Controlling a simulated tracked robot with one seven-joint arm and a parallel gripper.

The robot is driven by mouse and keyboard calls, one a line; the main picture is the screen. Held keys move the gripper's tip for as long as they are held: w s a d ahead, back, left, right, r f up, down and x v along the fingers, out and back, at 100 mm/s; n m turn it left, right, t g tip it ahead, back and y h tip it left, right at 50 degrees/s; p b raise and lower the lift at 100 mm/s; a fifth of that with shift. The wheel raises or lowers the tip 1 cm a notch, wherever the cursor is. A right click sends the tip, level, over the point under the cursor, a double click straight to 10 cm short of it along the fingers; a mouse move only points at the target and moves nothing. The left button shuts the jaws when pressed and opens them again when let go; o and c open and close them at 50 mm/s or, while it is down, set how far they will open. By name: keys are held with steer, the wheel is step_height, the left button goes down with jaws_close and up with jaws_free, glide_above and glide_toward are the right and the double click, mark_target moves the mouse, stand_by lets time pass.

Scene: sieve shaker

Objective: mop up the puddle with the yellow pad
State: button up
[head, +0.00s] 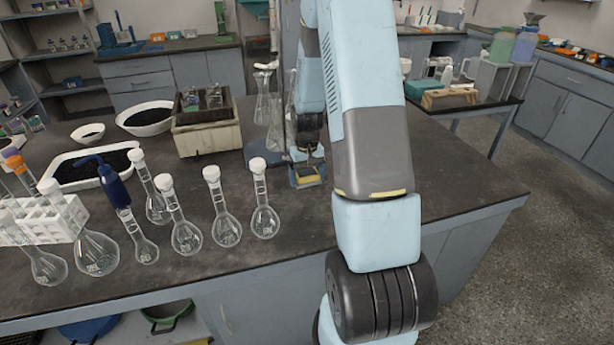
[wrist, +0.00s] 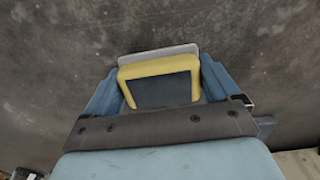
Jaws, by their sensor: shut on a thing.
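The yellow pad (wrist: 158,67) sits between the blue fingers of my gripper (wrist: 158,85) in the wrist view. It shows a yellow rim around a dark middle, with a light grey edge along its far side. In the head view the pad (head: 309,173) is a small yellow patch low in my gripper (head: 307,178), close over the dark bench top (head: 330,222). My gripper is shut on the pad. I cannot tell whether the pad touches the bench. I cannot make out the puddle in either view.
Several stoppered glass flasks (head: 226,222) stand left of my gripper. A blue wash bottle (head: 114,186), a white rack (head: 45,218) and a tray of dark grains (head: 60,176) are farther left. A box (head: 207,139) stands behind. The bench right of my arm is clear to its edge.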

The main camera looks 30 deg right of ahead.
steer(key=shift+w+a, duration=0.15)
steer(key=shift+a, duration=0.7)
steer(key=shift+w+a, duration=0.1)
steer(key=shift+a, duration=0.7)
steer(key=shift+s+d+r, duration=0.1)
steer(key=shift+s+d, duration=0.05)
steer(key=shift+d, duration=0.75)
steer(key=shift+s+d, duration=0.15)
steer(key=shift+d, duration=0.75)
steer(key=shift+r, duration=3.5)
